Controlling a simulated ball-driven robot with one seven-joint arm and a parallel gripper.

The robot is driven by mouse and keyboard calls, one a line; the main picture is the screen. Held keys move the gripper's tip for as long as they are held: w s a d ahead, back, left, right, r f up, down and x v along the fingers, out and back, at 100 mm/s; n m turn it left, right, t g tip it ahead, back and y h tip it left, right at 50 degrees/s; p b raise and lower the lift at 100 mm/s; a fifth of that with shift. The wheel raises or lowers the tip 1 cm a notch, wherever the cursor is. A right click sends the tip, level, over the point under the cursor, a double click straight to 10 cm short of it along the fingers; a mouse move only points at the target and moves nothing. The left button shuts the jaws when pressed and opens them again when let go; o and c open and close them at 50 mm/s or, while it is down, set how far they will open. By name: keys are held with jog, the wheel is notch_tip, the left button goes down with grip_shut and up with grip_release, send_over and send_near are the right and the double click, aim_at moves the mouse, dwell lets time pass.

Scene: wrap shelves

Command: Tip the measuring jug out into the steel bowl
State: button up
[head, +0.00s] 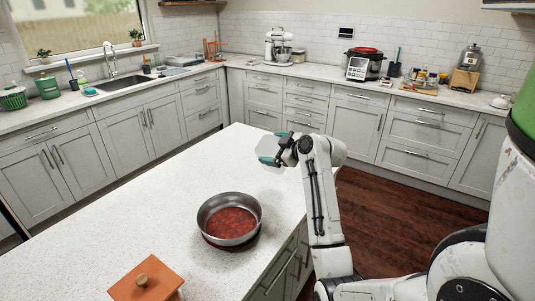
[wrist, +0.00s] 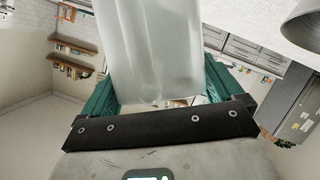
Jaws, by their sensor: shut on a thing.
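The steel bowl (head: 209,222) stands upright on the white island top, with a mottled red-brown surface showing inside it. My gripper (head: 275,150) is above the island's far right part, beyond the bowl and to its right. Its teal fingers are shut on the measuring jug (head: 268,145), a pale, translucent vessel that is partly hidden by the gripper in the head view. In the wrist view the jug (wrist: 150,45) fills the gap between the two fingers (wrist: 155,95). Its mouth and contents cannot be made out, nor its exact tilt.
An orange box with a round knob (head: 147,285) sits on the island's near edge. The island top (head: 170,185) is otherwise clear around the bowl. Wall counters hold a stand mixer (head: 278,45), a pressure cooker (head: 362,64) and a sink (head: 125,83). Dark floor lies right of the island.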

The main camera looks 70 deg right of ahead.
jog(key=d+r+m+y+p, duration=0.1)
jog(key=d+p, duration=0.1)
jog(key=s+d+r+m+p, duration=0.1)
jog(key=d+r+p, duration=0.1)
jog(key=shift+d+r+m+y, duration=0.15)
jog(key=shift+m+y, duration=0.15)
jog(key=shift+y, duration=0.1)
jog(key=shift+s+d+r+m+t+y+p, duration=0.25)
jog(key=shift+d+r+m+y+p, duration=0.25)
jog(key=shift+d+m+p, duration=0.25)
dwell(0.6)
